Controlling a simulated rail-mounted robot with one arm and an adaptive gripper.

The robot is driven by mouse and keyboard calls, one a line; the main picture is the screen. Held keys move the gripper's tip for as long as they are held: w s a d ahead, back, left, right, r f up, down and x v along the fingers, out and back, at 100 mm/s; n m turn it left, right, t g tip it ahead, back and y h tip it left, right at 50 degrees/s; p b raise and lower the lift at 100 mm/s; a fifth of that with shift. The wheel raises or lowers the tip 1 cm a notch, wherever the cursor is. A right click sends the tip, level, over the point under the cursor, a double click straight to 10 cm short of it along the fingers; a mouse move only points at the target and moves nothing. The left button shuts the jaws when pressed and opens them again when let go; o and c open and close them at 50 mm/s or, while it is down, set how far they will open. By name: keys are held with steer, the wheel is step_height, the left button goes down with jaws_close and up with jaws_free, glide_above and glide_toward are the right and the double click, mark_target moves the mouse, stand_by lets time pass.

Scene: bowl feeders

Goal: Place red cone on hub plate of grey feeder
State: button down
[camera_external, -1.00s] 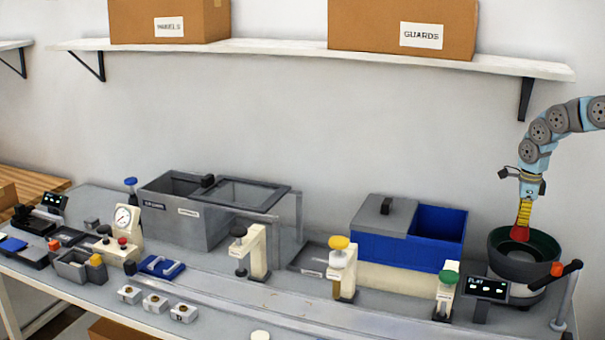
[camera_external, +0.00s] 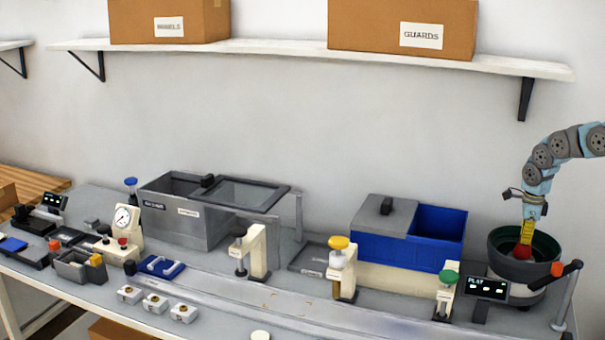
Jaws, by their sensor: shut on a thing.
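My gripper (camera_external: 527,241), with yellow fingers, points down into the bowl of the feeder at the right. It is shut on the red cone (camera_external: 522,251), which shows just below the fingertips, inside the bowl. The feeder (camera_external: 497,262) has a dark grey bowl with a dark green inside and a light base. The hub plate in the middle of the bowl is largely hidden behind the cone and the near rim. I cannot tell whether the cone touches the plate.
A small display (camera_external: 486,288) and an orange-tipped black lever (camera_external: 567,270) stand close in front of the feeder. A green-knobbed clamp (camera_external: 447,290) and a blue bin (camera_external: 440,238) are to its left. A shelf (camera_external: 310,58) with boxes hangs above.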

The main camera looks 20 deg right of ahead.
steer(key=shift+s+f, duration=0.1)
steer(key=shift+f, duration=0.35)
steer(key=shift+f, duration=0.2)
steer(key=c, duration=1.2)
jaws_free()
steer(key=shift+c, duration=0.2)
steer(key=shift+r, duration=0.1)
